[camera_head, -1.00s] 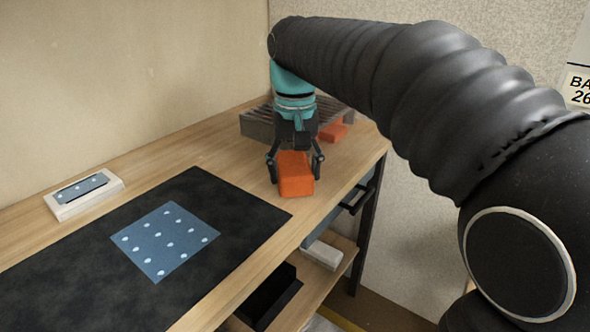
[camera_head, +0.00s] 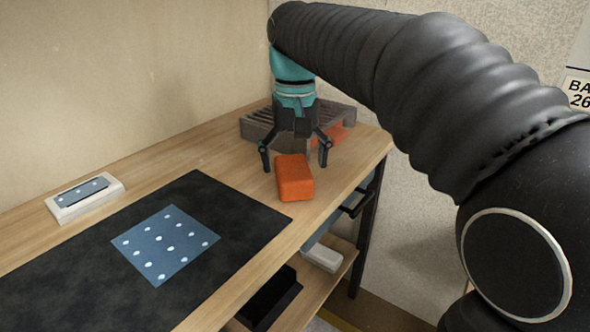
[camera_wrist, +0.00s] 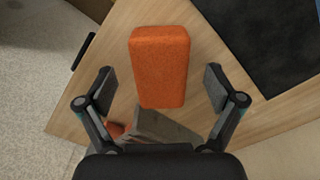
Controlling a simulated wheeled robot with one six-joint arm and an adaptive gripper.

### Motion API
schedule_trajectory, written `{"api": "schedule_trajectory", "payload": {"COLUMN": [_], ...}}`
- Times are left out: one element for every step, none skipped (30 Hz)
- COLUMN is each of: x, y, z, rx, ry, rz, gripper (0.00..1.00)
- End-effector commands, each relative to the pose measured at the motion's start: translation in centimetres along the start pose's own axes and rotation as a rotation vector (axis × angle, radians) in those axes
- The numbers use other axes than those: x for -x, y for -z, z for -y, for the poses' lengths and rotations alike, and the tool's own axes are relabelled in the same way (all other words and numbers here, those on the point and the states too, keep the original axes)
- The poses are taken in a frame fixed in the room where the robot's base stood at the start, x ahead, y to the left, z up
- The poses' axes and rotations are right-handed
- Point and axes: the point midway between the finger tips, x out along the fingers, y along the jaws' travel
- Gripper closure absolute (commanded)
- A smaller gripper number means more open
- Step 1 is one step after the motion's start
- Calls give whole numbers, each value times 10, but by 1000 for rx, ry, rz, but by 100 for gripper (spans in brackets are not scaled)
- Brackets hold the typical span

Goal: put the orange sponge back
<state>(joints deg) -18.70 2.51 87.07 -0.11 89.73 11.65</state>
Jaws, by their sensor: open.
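An orange sponge block (camera_head: 294,178) lies on the wooden bench top, between the black mat and the grey slatted rack. In the wrist view the sponge (camera_wrist: 159,66) lies lengthwise, beyond and between the fingertips. My gripper (camera_head: 296,160) is open and empty, with its fingers spread on either side of the sponge's rear end and apart from it. It also shows open in the wrist view (camera_wrist: 160,83). The grey rack (camera_head: 258,132) stands behind my gripper, partly hidden by it. A second orange piece (camera_head: 337,134) shows at the rack's right side.
A black mat (camera_head: 110,275) with a blue dotted sheet (camera_head: 165,244) covers the front left of the bench. A white block with a blue dotted strip (camera_head: 85,198) lies by the wall. The bench's right edge is close to the sponge.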

Motion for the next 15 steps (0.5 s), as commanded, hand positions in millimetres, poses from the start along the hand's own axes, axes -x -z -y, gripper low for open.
{"api": "schedule_trajectory", "payload": {"x": [13,19,27,34,40,48,53,58,65,70,74,78,81,84,88], "y": [1,1,1,1,1,1,1,1,1,1,1,1,1,1,1], "z": [0,0,0,0,0,0,0,0,0,0,0,0,0,0,0], "rx": [0,0,0,0,0,0,0,0,0,0,0,0,0,0,0], "ry": [1,1,1,1,1,1,0,0,0,0,0,0,0,0,0], "rz": [-3,-4,-3,-4,-3,-3,-2,-2,-2,-2,-2,-2,-1,-2,-2], "gripper": [7,7,7,7,7,7,7,7,7,7,7,7,7,7,7]}}
